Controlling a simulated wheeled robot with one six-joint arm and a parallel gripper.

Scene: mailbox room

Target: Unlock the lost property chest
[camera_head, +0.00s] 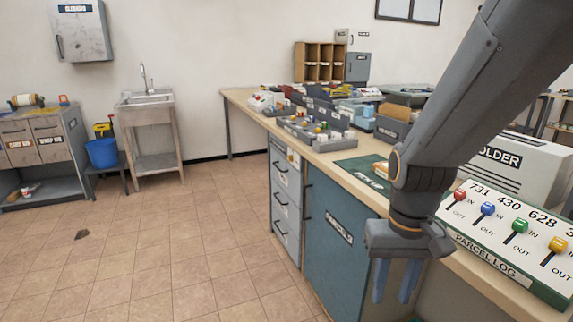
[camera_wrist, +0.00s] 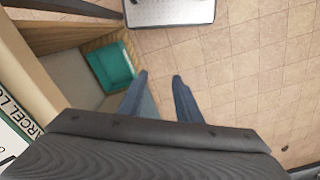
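I cannot make out a chest labelled lost property in either view. My gripper (camera_head: 395,290) points down beside the counter's front edge, with its two blue fingers apart and nothing between them. In the wrist view my gripper (camera_wrist: 160,78) is also open and empty, above the tiled floor. A teal open-topped bin or box (camera_wrist: 110,66) sits under the counter to the left of the fingers; I cannot tell what it is. No key can be made out.
A parcel log board (camera_head: 500,240) with red, blue, green and yellow levers lies on the counter (camera_head: 345,170). A blue cabinet (camera_head: 335,235) and grey drawers (camera_head: 286,200) stand beneath. A sink (camera_head: 150,105) and blue bucket (camera_head: 102,152) stand left. The floor (camera_head: 160,240) is mostly clear.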

